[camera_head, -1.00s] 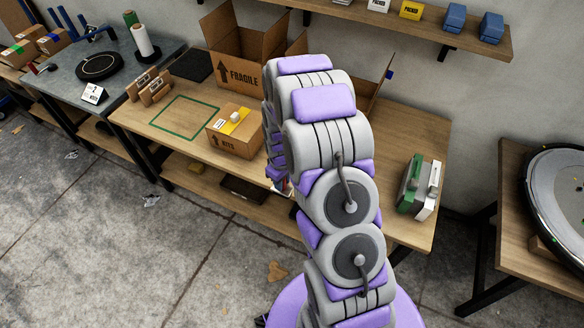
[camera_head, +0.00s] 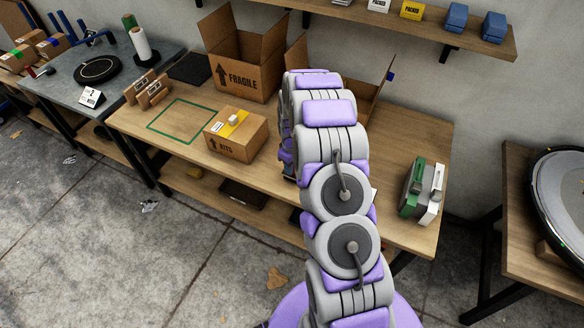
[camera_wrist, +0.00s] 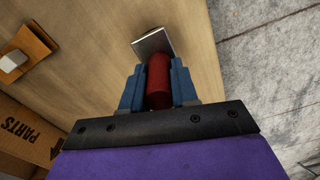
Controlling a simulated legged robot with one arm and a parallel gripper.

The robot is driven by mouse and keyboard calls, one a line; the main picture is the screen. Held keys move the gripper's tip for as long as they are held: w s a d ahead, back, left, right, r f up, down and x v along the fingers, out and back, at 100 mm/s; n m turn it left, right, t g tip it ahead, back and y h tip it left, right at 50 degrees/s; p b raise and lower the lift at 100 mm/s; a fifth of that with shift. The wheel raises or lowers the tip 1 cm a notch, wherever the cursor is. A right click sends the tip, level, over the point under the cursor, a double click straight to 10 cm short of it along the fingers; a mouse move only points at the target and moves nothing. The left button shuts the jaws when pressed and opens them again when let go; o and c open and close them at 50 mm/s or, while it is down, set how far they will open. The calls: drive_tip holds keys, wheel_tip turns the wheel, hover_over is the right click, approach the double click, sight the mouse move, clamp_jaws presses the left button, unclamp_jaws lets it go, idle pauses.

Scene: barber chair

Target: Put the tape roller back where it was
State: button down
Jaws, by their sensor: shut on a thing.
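My gripper (camera_wrist: 157,82) shows in the wrist view with its two blue fingers shut on the red handle of the tape roller (camera_wrist: 159,74). A flat grey metal piece sticks out past the fingertips at the far end of the handle. The tape roller is over the wooden table (camera_wrist: 95,45), near the table edge; I cannot tell whether it touches the top. In the head view my own arm hides the gripper and the tape roller. A green rectangle outline (camera_head: 150,128) on the table (camera_head: 345,225) is empty.
A closed KITS box (camera_head: 232,148) stands beside the outline, left of my arm. An open FRAGILE box (camera_head: 243,80) is behind it. A green-and-white object (camera_head: 422,192) stands at the table's right end.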

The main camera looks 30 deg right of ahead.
drive_tip(key=shift+f, duration=0.35)
drive_tip(key=shift+r, duration=0.1)
drive_tip(key=c, duration=0.9)
unclamp_jaws()
drive_tip(key=shift+o, duration=0.2)
drive_tip(key=shift+r, duration=0.1)
